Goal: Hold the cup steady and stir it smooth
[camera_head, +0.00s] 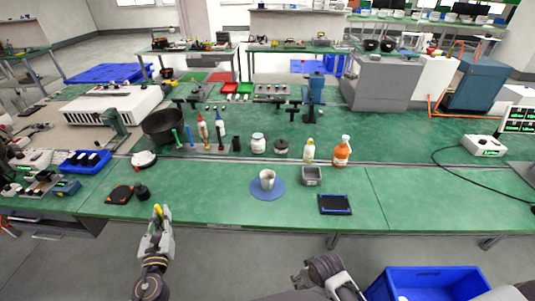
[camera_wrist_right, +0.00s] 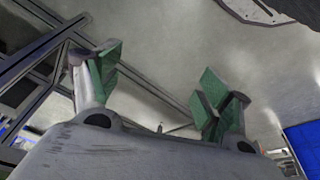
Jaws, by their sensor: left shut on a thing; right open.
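A small white cup (camera_head: 267,182) stands upright on a round blue mat (camera_head: 255,192) near the front edge of the green bench. What is inside it is too small to tell. My left gripper (camera_head: 160,213) is at the bench's front edge, left of the cup and well apart from it. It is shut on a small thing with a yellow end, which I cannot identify. My right gripper (camera_wrist_right: 155,75) is open and empty, its green pads wide apart in the right wrist view. In the head view, my right arm is low, in front of the bench and below the cup.
A grey square container (camera_head: 311,176), a black tray (camera_head: 335,204), an orange bottle (camera_head: 342,151) and a white-capped jar (camera_head: 258,143) stand near the cup. A black bowl (camera_head: 163,126) and upright tools are behind left. A blue bin (camera_head: 430,284) is on the floor.

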